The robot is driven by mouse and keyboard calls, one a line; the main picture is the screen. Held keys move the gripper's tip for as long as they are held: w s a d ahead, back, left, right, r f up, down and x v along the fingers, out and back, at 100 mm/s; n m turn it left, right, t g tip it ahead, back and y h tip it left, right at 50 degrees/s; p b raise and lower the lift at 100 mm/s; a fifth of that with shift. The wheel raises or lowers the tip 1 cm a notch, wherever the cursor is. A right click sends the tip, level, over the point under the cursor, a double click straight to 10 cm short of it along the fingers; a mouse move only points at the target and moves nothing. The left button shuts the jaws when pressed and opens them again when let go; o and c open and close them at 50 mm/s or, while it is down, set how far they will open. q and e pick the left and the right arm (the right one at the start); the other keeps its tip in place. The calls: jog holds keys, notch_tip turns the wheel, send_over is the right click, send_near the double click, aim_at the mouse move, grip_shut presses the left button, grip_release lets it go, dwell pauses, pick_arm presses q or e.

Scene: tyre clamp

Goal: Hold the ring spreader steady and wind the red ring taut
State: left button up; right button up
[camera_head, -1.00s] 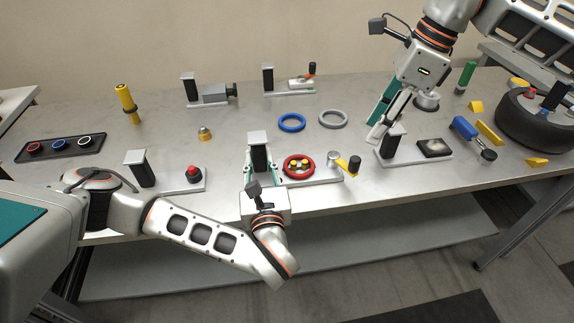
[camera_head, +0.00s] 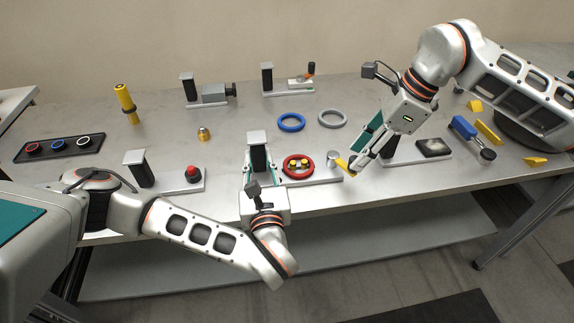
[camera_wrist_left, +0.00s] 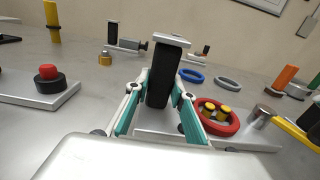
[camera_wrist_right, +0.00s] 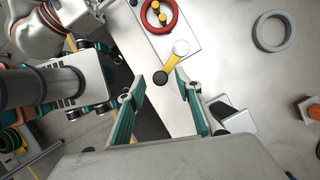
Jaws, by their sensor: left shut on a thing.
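The ring spreader has a grey base (camera_head: 322,181), a black post (camera_head: 260,157) with a grey cap, and a red ring (camera_head: 299,165) around yellow pegs. My left gripper (camera_wrist_left: 157,95) is shut on the post, one finger on each side. The spreader's crank has a silver hub (camera_wrist_right: 181,47), a yellow arm (camera_wrist_right: 170,61) and a black knob (camera_wrist_right: 160,78). My right gripper (camera_wrist_right: 159,82) is open, with the knob showing between its fingertips in the right wrist view. In the head view this gripper (camera_head: 356,166) hides the knob; contact cannot be told.
A base with a red button (camera_head: 193,173) stands left of the spreader. A blue ring (camera_head: 292,122) and a grey ring (camera_head: 332,119) lie behind it. A base with a dark pad (camera_head: 433,147) and a blue-handled tool (camera_head: 465,129) are to the right.

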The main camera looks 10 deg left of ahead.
aim_at(355, 158)
jog(key=shift+x, duration=1.5)
grip_shut()
pick_arm(q)
jog(key=o, duration=0.4)
grip_shut()
jog(key=shift+f+p, duration=0.25)
jog(key=shift+p, duration=0.1)
pick_arm(e)
jog(key=shift+r, duration=0.6)
